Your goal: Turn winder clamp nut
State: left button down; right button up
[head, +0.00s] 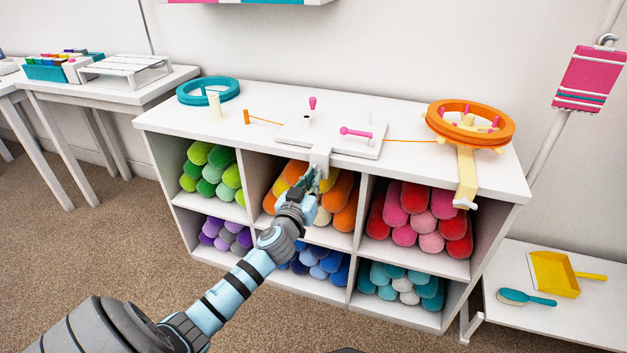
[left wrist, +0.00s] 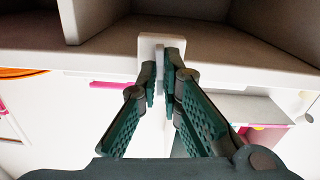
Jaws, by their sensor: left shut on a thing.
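The winder (head: 361,146) is a white board with pink knobs on the shelf top, and its white clamp (head: 320,160) comes down over the front edge. My left gripper (head: 318,180) is just below the clamp, shut on the clamp nut, which its fingers mostly hide in the head view. In the left wrist view, the green padded fingers (left wrist: 165,75) close around a narrow white part under the clamp end (left wrist: 165,43). My right gripper is not in view.
An orange wheel (head: 468,122) on a pale stand is at the shelf's right end, with an orange thread running to the winder. A teal ring (head: 208,90) is at the left. Colored yarn rolls (head: 418,215) fill the cubbies below. A yellow dustpan (head: 556,276) lies far right.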

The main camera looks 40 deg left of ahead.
pick_arm(q)
jog(key=shift+a+m+p, duration=0.1)
jog(key=shift+m+p, duration=1.8)
jog(key=shift+m, duration=7.7)
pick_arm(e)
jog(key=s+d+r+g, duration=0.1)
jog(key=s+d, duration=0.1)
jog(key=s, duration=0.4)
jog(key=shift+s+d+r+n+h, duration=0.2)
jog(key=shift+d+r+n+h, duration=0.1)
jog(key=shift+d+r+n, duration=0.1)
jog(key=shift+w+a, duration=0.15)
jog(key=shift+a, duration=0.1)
pick_arm(q)
jog(key=c, duration=1.8)
grip_release()
jog(key=shift+r, duration=0.1)
jog(key=shift+o, duration=0.2)
jog(key=v, duration=1.2)
